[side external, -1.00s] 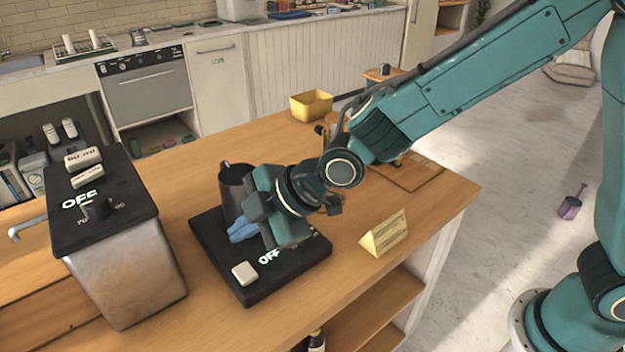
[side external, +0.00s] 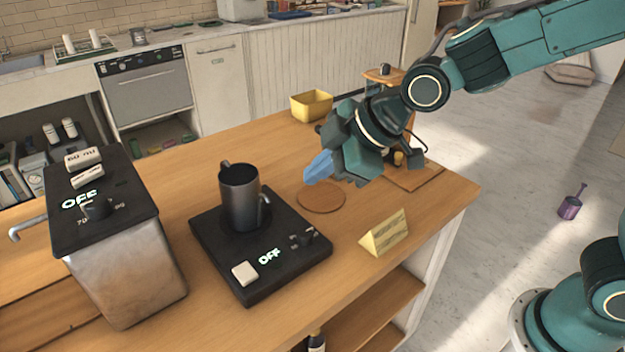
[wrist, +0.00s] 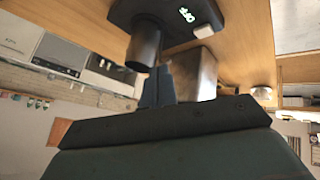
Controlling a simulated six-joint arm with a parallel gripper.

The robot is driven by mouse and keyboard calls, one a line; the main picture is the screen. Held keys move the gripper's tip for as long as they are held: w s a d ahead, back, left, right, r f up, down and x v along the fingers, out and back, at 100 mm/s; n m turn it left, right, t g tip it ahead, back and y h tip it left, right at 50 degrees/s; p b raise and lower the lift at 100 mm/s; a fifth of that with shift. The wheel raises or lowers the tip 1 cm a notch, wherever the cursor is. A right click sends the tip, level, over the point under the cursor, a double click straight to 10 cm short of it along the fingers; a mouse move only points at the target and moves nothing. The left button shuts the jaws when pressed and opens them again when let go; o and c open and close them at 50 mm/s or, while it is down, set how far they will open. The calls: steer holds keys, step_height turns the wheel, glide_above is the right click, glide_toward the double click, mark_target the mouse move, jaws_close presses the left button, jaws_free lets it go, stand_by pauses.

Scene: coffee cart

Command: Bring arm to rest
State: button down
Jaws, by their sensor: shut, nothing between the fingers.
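My gripper (side external: 319,168) is shut and empty, with its blue fingertips in the air above the counter, to the right of the dark mug. It also shows in the wrist view (wrist: 157,85). The dark mug (side external: 239,197) stands upright on the black scale (side external: 290,275), apart from my gripper. The mug (wrist: 143,45) and the scale (wrist: 205,8) also show in the wrist view. The scale's display reads OFF.
The metal boiler (side external: 125,270) with a black top stands at the left. A round wooden coaster (side external: 321,197) lies below my gripper. A folded yellow card (side external: 384,235) stands near the front edge. A yellow box (side external: 311,106) sits at the back of the counter (side external: 190,205).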

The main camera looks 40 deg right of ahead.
steer(key=s+d+r+m+h, duration=0.2)
steer(key=s+d+m, duration=0.4)
steer(key=s+d, duration=0.3)
steer(key=s+d+r+m+g+h, duration=0.1)
steer(key=s+d+r+m+h, duration=0.1)
steer(key=s+d+m, duration=0.4)
steer(key=s+d, duration=0.4)
steer(key=s, duration=0.2)
steer(key=shift+g, duration=0.3)
